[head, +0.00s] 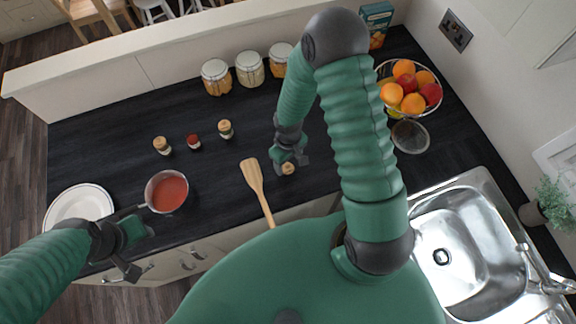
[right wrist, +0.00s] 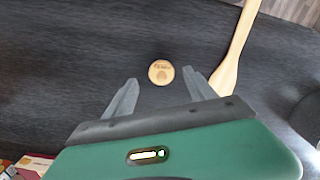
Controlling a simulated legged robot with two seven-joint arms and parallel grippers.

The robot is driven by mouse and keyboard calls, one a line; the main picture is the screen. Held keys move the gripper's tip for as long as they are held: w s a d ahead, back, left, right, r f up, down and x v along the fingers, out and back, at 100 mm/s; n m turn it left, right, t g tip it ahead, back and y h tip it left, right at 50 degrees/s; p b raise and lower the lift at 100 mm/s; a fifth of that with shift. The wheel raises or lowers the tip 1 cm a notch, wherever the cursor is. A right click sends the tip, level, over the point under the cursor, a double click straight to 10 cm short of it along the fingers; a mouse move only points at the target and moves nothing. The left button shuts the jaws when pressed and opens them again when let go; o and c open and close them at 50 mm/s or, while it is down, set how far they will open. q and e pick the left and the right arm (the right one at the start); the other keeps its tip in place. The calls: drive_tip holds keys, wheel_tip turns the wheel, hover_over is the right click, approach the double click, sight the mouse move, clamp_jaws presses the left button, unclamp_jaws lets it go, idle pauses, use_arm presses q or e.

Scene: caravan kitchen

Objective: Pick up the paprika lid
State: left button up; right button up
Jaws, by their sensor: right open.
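The paprika lid (head: 288,169) is a small round wooden lid lying flat on the dark worktop, right of the wooden spatula. In the right wrist view the lid (right wrist: 161,72) shows a printed mark on top. My right gripper (head: 291,160) is open and just above it. In the right wrist view the lid appears between and slightly beyond the two fingertips of the gripper (right wrist: 160,79), with nothing held. A small open red spice jar (head: 193,142) stands farther left. My left gripper (head: 134,250) is near the pot's handle at the front left; its jaw state is unclear.
The wooden spatula (head: 254,180) lies close left of the lid. A pot of red sauce (head: 168,192), a plate (head: 79,206) and two lidded spice jars (head: 162,146) stand left. A fruit bowl (head: 436,104) and sink (head: 460,240) are right. The worktop around the lid is mostly clear.

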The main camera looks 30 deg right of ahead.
drive_tip(key=shift+s+f, duration=0.1)
drive_tip(key=shift+f, duration=1.1)
drive_tip(key=shift+a, duration=0.2)
drive_tip(key=shift+c, duration=0.8)
drive_tip(key=shift+a+r, duration=0.1)
drive_tip(key=c, duration=0.5)
drive_tip(key=shift+d, duration=0.2)
drive_tip(key=c, duration=0.8)
drive_tip(key=shift+o, duration=0.2)
drive_tip(key=shift+r, duration=0.1)
